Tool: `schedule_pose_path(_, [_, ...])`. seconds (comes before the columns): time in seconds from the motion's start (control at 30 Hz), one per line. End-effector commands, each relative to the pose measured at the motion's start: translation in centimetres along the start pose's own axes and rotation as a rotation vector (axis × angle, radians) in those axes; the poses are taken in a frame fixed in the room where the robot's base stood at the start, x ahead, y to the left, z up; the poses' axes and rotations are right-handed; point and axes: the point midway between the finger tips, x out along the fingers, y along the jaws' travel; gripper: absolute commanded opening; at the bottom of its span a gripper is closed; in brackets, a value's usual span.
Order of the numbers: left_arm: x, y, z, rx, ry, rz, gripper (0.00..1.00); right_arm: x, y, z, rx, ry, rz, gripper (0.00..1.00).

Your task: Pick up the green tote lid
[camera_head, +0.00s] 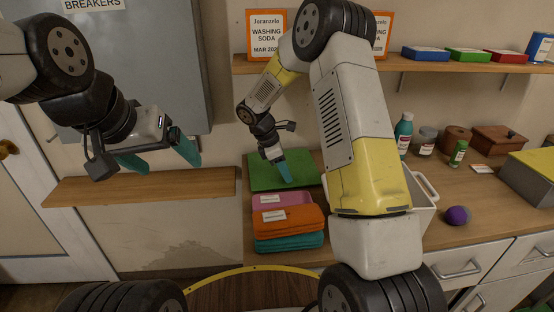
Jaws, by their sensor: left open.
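The green tote lid (262,180) appears to be the flat green panel on the counter, behind a pink item (268,202) and an orange one (290,220). My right gripper (285,172) points down over the green lid's right part. Only one teal finger shows clearly, so I cannot tell whether it is open or touches the lid. My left gripper (160,158) is open and empty, in the air at the left above a wooden shelf. My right arm hides part of the counter to the right of the lid.
A teal item (290,242) lies beneath the orange one. A white bin (424,190) stands behind my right arm. Bottles, a purple ball (457,215) and a wooden box (498,139) are on the right counter. The left wooden shelf (130,186) looks bare.

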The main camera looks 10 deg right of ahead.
Motion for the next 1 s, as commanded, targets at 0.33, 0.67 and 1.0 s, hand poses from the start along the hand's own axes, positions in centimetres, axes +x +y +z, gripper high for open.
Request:
schedule_pose_path(0.33, [0.0, 0.0, 0.0, 0.000, 0.000, 0.000, 0.84, -0.1, 0.0, 0.0, 0.000, 0.000, 0.001, 0.00])
schedule_pose_path(0.67, [0.0, 0.0, 0.0, 0.000, 0.000, 0.000, 0.84, -1.1, 0.1, 0.4, 0.000, 0.000, 0.003, 0.00])
schedule_pose_path(1.0, [0.0, 0.0, 0.0, 0.000, 0.000, 0.000, 0.84, -4.5, 0.0, -1.7, -0.006, 0.000, 0.003, 0.00])
